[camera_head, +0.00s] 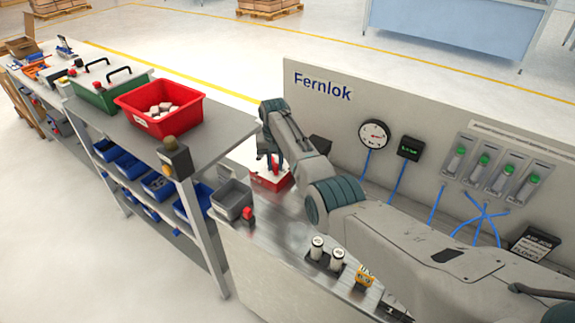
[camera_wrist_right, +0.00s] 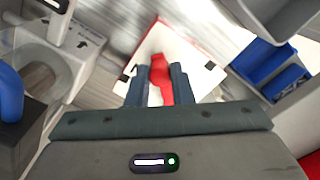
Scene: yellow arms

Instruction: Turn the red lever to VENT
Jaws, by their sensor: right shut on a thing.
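The red lever (camera_wrist_right: 160,70) stands over a white plate (camera_wrist_right: 190,50) with a red edge in the right wrist view. Dark marks on the plate are too small to read, so I cannot tell which label the lever points to. My right gripper (camera_wrist_right: 160,88) is shut on the red lever, with one finger on each side of it. In the head view my right gripper (camera_head: 271,160) points down over the red-sided box (camera_head: 270,183) that carries the plate, and it hides most of the lever. My left gripper is not in view.
A grey bin (camera_head: 231,199) stands just left of the box on the metal bench. A red crate (camera_head: 160,105) sits on the shelf unit at left. White cylinders (camera_head: 337,259) stand on the bench front. A panel (camera_head: 400,110) with a gauge (camera_head: 374,134) rises behind my arm.

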